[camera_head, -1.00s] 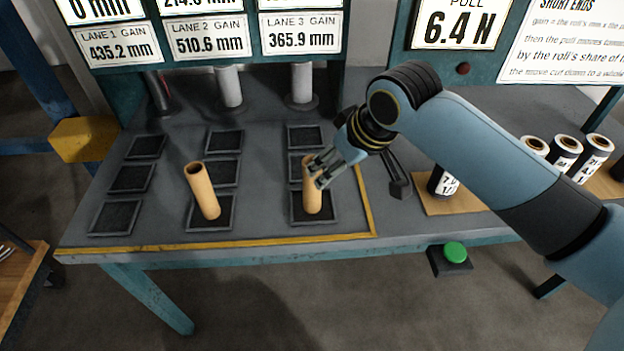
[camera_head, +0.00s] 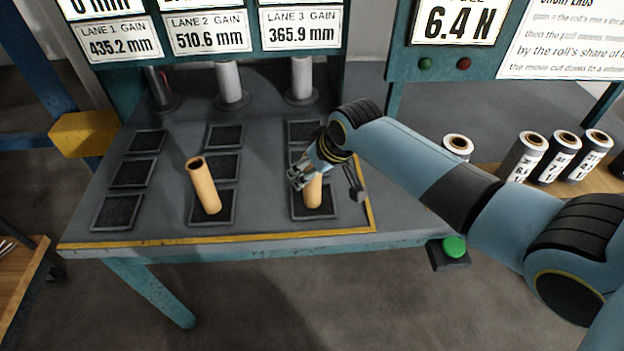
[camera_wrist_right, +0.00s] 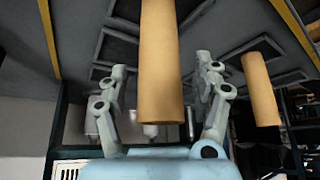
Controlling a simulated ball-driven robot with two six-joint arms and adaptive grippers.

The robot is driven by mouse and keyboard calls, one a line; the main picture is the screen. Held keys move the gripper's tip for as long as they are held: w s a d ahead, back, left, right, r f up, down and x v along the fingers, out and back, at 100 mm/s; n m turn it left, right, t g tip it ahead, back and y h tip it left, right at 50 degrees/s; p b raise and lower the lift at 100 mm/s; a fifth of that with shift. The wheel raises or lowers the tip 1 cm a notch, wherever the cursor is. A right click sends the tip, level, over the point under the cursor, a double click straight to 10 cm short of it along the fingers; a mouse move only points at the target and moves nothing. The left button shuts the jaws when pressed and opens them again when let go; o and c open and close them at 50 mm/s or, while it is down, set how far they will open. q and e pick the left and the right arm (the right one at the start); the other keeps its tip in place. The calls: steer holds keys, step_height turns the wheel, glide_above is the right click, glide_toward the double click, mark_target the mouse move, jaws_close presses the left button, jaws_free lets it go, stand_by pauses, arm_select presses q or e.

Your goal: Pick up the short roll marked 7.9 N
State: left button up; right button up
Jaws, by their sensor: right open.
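Several short dark rolls with white labels stand at the right in the head view: one partly behind my right arm (camera_head: 458,143), and others farther right (camera_head: 522,157), (camera_head: 558,157), (camera_head: 589,156). Their labels are too small or cut off to read surely, so I cannot tell which is marked 7.9 N. My right gripper (camera_head: 299,178) is open at a tan tube (camera_head: 314,192) on the lane 3 pads, away from the rolls. In the right wrist view a tan tube (camera_wrist_right: 160,70) stands between the spread fingers; contact is not clear. My left gripper is not in view.
Another tan tube (camera_head: 204,187) leans over the lane 2 pads. The grey table (camera_head: 265,215) has a yellow front edge. A green button (camera_head: 454,247) sits below its right front. Lane signs and a 6.4 N pull sign (camera_head: 458,24) stand behind.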

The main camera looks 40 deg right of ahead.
steer(key=c, duration=1.2)
steer(key=shift+c, duration=0.2)
steer(key=shift+r, duration=0.1)
